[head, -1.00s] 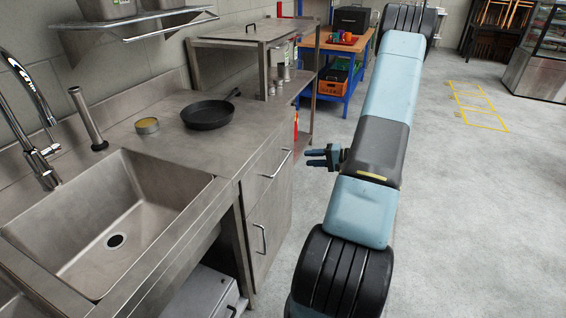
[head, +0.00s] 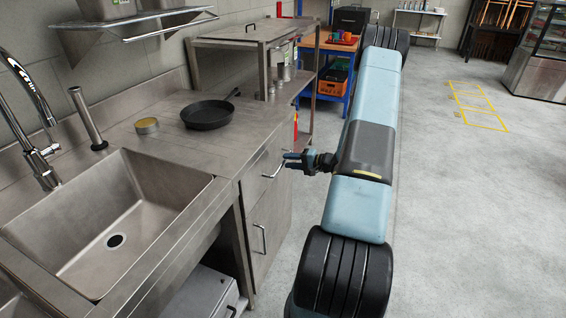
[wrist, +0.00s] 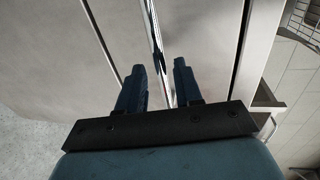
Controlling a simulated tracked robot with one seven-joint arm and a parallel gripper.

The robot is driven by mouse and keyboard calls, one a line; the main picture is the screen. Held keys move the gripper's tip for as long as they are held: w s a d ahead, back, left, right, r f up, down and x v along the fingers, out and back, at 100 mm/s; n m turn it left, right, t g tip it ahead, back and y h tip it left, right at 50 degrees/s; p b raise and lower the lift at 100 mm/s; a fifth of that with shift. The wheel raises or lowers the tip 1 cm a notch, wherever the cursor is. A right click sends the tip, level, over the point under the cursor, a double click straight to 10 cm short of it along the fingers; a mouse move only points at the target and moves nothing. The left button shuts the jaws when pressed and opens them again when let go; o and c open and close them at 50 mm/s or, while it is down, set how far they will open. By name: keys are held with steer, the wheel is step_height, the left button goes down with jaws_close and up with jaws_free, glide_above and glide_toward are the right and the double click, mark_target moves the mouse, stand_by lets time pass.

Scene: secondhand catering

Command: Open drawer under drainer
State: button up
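The drainer (head: 165,150) is the flat steel top right of the sink. The steel drawer (head: 256,184) sits directly under it and looks shut. Its bar handle (head: 270,172) is on the front, partly hidden by my gripper (head: 288,160). My gripper is at the far part of this handle. In the wrist view my gripper (wrist: 160,72) is open, its two dark fingers apart.
A cupboard door with its own handle (head: 262,240) is below the drawer. The sink (head: 120,215) is at left.

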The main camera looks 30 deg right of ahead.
steer(key=shift+x, duration=1.4)
jaws_close()
